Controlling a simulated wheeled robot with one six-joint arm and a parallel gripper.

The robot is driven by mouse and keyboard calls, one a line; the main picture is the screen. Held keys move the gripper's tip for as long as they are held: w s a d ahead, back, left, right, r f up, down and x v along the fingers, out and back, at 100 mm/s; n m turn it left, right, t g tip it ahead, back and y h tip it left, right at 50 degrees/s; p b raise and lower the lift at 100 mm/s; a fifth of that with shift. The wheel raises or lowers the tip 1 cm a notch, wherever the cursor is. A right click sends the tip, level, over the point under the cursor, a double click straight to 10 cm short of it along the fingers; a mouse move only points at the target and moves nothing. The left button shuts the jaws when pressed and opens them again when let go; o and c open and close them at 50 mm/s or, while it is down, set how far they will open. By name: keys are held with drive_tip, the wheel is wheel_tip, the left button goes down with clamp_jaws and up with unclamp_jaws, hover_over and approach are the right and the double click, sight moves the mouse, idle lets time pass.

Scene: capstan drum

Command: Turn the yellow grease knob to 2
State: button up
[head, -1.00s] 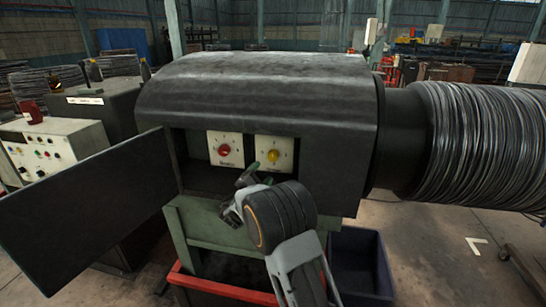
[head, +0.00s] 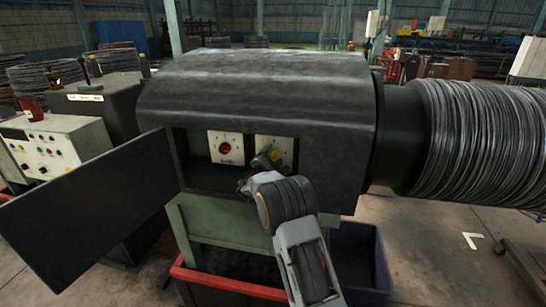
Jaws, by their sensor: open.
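The yellow knob (head: 274,154) sits on a white dial plate (head: 289,150) inside the open recess of the dark capstan housing. It is partly hidden by my gripper, and its pointer setting cannot be read. A red knob (head: 225,148) on a similar white plate is to its left, in clear view. My gripper (head: 263,159) is at the front of the yellow knob's plate, its fingertips close to the knob. The jaws are open. Whether they are around the knob or touching it cannot be told.
An open door panel (head: 80,208) stands out to the left of the recess. The dark housing (head: 260,95) overhangs above. A wire-wound drum (head: 480,145) extends right. A red-rimmed tray (head: 225,284) and a dark blue bin (head: 358,255) are below.

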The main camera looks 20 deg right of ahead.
drive_tip(key=c, duration=0.9)
drive_tip(key=shift+f+b, duration=0.1)
drive_tip(key=shift+b, duration=0.4)
